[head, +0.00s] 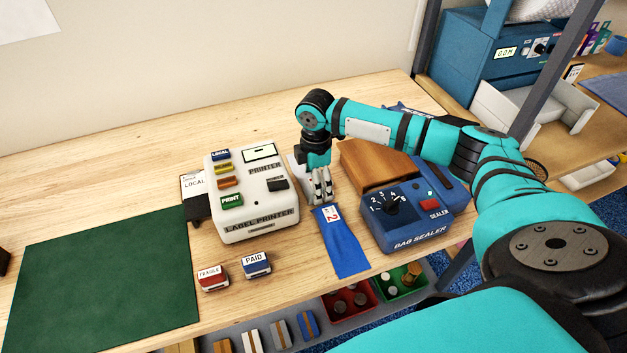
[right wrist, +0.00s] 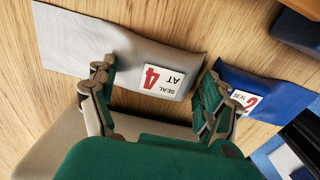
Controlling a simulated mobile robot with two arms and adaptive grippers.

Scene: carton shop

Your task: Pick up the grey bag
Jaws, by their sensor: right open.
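The grey bag (right wrist: 110,45) lies flat on the wooden table, with a white label reading "SEAL AT 4" near one end. In the head view only a pale part of the grey bag (head: 296,168) shows between the label printer and my right gripper. My right gripper (head: 322,190) points down over the bag's near end. In the right wrist view my right gripper (right wrist: 155,98) is open, with its fingers apart on either side of the labelled end. Whether the fingers touch the bag, I cannot tell. My left gripper is not in view.
A blue bag (head: 342,248) with a "2" label lies just in front of my right gripper. The label printer (head: 255,205) stands left, the bag sealer (head: 415,225) right. Two stamps (head: 256,264) lie near the front edge. A green mat (head: 105,275) covers the left.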

